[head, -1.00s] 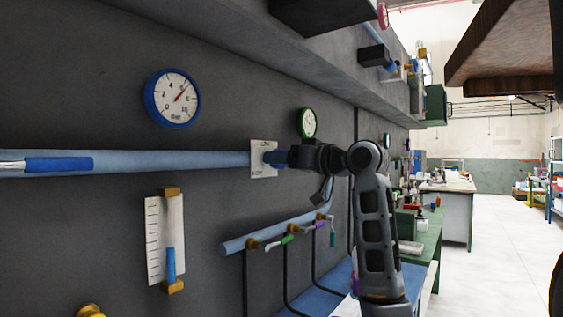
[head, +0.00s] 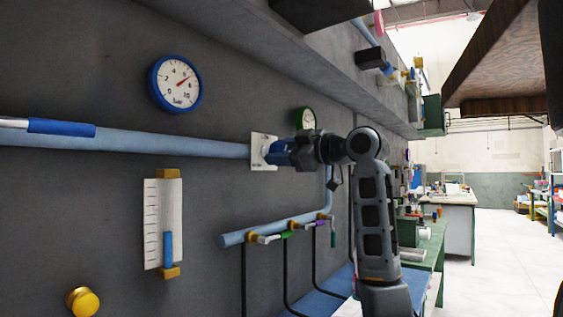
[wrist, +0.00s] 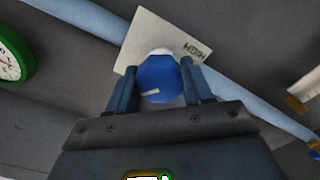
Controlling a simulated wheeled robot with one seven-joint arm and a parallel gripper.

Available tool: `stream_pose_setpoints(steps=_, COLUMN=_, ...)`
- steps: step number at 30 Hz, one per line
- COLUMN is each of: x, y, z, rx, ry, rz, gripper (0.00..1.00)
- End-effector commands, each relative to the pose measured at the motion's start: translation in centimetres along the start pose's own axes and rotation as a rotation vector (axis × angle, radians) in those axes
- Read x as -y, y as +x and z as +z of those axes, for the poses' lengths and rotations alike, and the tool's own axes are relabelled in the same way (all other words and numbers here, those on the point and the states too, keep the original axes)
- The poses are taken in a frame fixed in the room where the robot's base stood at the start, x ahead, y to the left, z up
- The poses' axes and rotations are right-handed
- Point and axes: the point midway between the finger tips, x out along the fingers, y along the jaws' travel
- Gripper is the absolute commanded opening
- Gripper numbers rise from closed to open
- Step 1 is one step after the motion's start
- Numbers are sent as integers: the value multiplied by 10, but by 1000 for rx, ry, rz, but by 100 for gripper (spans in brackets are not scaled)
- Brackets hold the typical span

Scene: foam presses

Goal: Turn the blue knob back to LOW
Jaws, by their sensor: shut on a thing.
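The blue knob (wrist: 160,78) sits in front of a white plate (wrist: 138,36) in the wrist view. It has a white pointer mark, which points left and slightly down there. HIGH is printed on the plate, upside down, right of the knob; no LOW label is readable. My gripper (wrist: 163,84) is shut on the knob, with one blue finger on each side. In the head view the plate (head: 258,152) is on the blue wall pipe, and my gripper (head: 284,154) reaches it from the right. The knob is hard to tell from my blue fingers there.
A blue-rimmed gauge (head: 176,84) hangs at upper left, its needle pointing upper right. A level scale (head: 163,220) and a yellow button (head: 83,301) are below. A green-rimmed gauge (head: 305,118) and a lower pipe with small valves (head: 262,237) are near my arm.

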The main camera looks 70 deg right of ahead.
Motion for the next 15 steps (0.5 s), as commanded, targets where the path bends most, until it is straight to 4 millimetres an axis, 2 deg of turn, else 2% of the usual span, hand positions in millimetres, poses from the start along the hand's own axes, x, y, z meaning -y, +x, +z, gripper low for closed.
stream_pose_setpoints(steps=15, x=1, y=0, z=2, rx=0, ry=-460, rz=1, gripper=20)
